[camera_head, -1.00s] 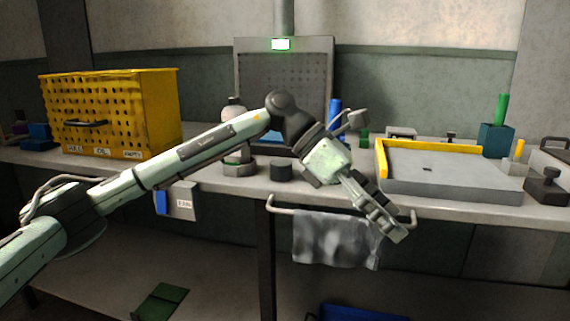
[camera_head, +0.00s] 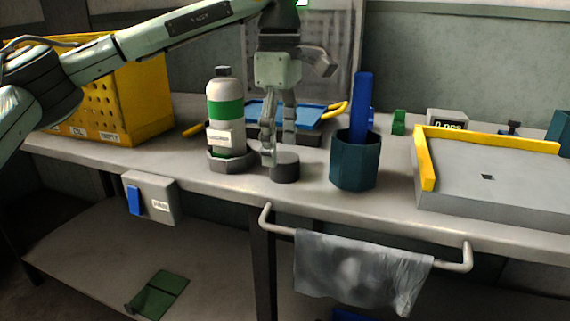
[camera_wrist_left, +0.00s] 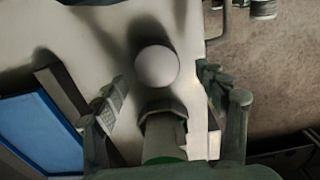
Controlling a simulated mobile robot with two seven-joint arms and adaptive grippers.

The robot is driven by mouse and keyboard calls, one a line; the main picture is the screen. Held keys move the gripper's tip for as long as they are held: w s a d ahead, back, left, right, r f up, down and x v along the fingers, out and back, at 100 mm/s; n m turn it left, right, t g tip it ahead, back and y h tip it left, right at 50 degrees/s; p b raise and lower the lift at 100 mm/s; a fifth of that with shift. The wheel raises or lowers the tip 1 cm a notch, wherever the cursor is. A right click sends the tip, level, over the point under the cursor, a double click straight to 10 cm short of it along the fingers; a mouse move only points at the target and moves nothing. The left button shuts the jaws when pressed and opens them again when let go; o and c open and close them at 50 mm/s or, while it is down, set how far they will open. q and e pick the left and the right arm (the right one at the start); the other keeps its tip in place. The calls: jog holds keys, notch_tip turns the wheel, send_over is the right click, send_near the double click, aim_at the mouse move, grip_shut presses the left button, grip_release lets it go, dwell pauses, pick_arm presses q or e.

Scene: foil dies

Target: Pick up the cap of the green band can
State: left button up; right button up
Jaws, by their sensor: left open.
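The green band can (camera_head: 226,112) stands upright on a dark angular base (camera_head: 230,163) left of my left gripper. My right gripper is not in view.
A teal cup (camera_head: 354,165) holding a blue item stands close right of my gripper. A blue tray (camera_head: 312,112) lies behind. A yellow-edged grey tray (camera_head: 480,190) is at right, a yellow perforated box (camera_head: 140,100) at left. A rail with cloth (camera_head: 355,270) hangs at the front edge.

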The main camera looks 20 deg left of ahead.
aim_at(281, 156)
pick_arm(q)
notch_tip(281, 156, down, 3)
jog(key=shift+w+f, duration=0.1)
jog(key=shift+f, duration=0.1)
jog(key=shift+c, duration=0.3)
jog(key=c, duration=0.8)
